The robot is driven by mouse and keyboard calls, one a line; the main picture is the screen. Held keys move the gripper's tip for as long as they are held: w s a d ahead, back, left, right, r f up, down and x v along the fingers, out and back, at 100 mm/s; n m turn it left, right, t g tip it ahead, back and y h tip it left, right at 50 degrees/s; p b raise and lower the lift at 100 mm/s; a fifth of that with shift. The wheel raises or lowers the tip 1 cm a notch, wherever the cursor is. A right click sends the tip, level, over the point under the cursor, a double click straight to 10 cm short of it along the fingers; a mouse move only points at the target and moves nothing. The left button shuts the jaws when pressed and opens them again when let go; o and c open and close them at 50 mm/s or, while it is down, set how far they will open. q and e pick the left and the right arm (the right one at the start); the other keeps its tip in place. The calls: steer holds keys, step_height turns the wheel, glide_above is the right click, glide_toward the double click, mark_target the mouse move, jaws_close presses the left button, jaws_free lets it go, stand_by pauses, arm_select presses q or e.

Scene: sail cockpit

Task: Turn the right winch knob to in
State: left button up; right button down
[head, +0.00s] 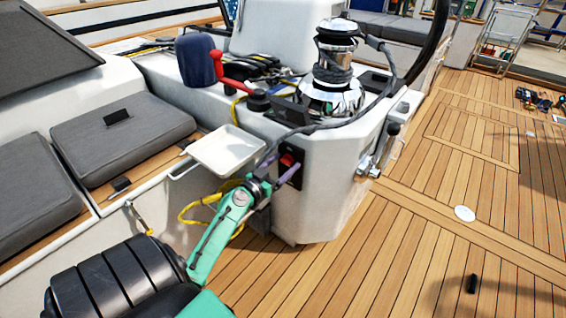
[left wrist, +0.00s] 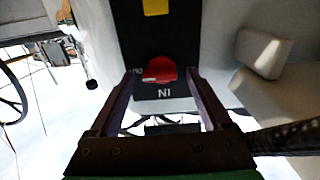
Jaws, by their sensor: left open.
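A red knob (head: 287,160) sits on a black panel (head: 294,150) on the side of the white cockpit console. In the left wrist view the red knob (left wrist: 160,69) is on the black panel (left wrist: 190,30), with white letters that look like an inverted "IN" just below it. My left gripper (head: 281,168) is open at the panel. In the left wrist view its purple fingers (left wrist: 162,75) stand one on each side of the knob, with a gap on both sides. The knob's pointing direction is too small to tell. My right gripper is not in view.
A chrome winch (head: 335,75) with a dark rope stands on the console above the panel. A white tray (head: 229,151) juts out left of my gripper, near a yellow rope (head: 190,211). A chrome lever (head: 375,155) is on the console's right side. The teak deck (head: 400,240) is mostly clear.

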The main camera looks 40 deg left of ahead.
arm_select(q)
jaws_close()
